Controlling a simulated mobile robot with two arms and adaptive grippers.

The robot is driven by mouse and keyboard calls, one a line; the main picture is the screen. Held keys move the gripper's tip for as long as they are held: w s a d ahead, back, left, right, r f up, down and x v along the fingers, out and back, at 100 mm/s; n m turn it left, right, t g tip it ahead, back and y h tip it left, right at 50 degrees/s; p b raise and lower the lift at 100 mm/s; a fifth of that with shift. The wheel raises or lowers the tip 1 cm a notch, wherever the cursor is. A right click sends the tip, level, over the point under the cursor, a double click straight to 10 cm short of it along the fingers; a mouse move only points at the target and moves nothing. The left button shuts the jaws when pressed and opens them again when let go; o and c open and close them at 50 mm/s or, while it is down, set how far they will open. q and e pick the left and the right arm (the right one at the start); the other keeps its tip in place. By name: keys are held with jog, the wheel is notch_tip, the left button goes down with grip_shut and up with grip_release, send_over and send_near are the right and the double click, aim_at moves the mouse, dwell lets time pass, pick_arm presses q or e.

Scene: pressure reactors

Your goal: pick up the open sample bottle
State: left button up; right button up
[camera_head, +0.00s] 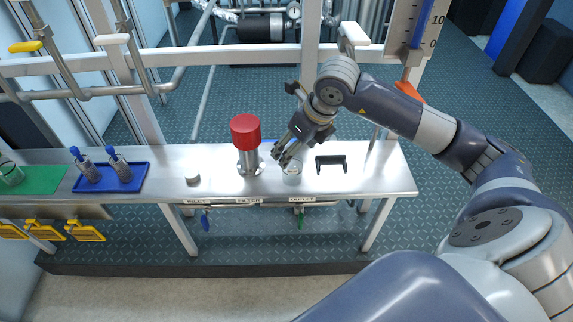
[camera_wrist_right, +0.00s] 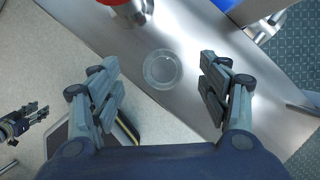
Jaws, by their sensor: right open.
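The open sample bottle (camera_head: 292,176) is a clear, round glass vessel without a lid. It stands on the steel bench below the outlet side, right of the red-topped filter. In the right wrist view the bottle (camera_wrist_right: 162,69) shows from above as a clear circle between my fingers but beyond their tips. My right gripper (camera_head: 283,156) is open, pointing down just above the bottle; its two fingers also show in the right wrist view (camera_wrist_right: 163,80), apart and empty. My left gripper (camera_wrist_right: 36,112) appears small at the left edge of that view; its opening is unclear.
The red-topped filter (camera_head: 246,135) stands close to the left of the bottle, and a black bracket (camera_head: 331,163) to the right. A small white round piece (camera_head: 192,179) lies further left. A blue tray (camera_head: 136,184) holds capped bottles; a green mat (camera_head: 42,181) holds another glass.

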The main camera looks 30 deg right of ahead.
notch_tip(320, 180, down, 2)
jog(key=shift+a, duration=0.1)
jog(key=x, duration=0.5)
jog(key=shift+w+d+b, duration=0.2)
jog(key=shift+b, duration=0.1)
jog(key=shift+w+f, duration=0.25)
jog(key=shift+f, duration=0.25)
pick_arm(q)
jog(key=shift+w+d+r, duration=0.1)
jog(key=shift+w+r, duration=0.15)
jog(key=shift+r, duration=0.4)
jog(key=shift+w+r, duration=0.25)
jog(key=shift+r, duration=0.35)
pick_arm(e)
jog(key=c, duration=1.2)
pick_arm(q)
jog(key=shift+s+f, duration=0.1)
